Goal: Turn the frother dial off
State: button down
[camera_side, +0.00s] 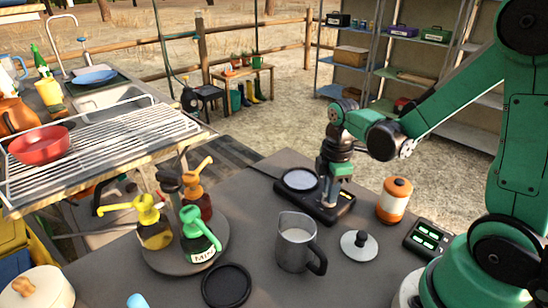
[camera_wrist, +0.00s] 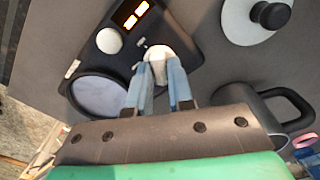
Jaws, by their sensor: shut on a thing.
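The frother (camera_side: 342,212) is a black base with a round pale plate on the dark table; it also shows in the wrist view (camera_wrist: 108,62). Its display (camera_wrist: 131,14) is lit orange. The white dial (camera_wrist: 157,50) sits near the round plate, and a small mark shows beside it. My gripper (camera_side: 327,201) points down over the frother. In the wrist view its two blue-grey fingers (camera_wrist: 160,76) are shut on the dial, one on each side. The fingers hide part of the dial, and in the side view my gripper blocks it.
A metal pitcher (camera_side: 293,246) stands in front of the frother. A round lid with a black knob (camera_side: 359,244), an orange-and-white canister (camera_side: 394,201) and a box with green displays (camera_side: 428,238) are to the right. A tray of syrup bottles (camera_side: 177,260) is at left.

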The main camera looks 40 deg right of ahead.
jog(key=n, duration=0.6)
jog(key=shift+n, duration=0.3)
dwell(0.4)
jog(key=c, duration=0.8)
grip_release()
jog(key=shift+r, duration=2.8)
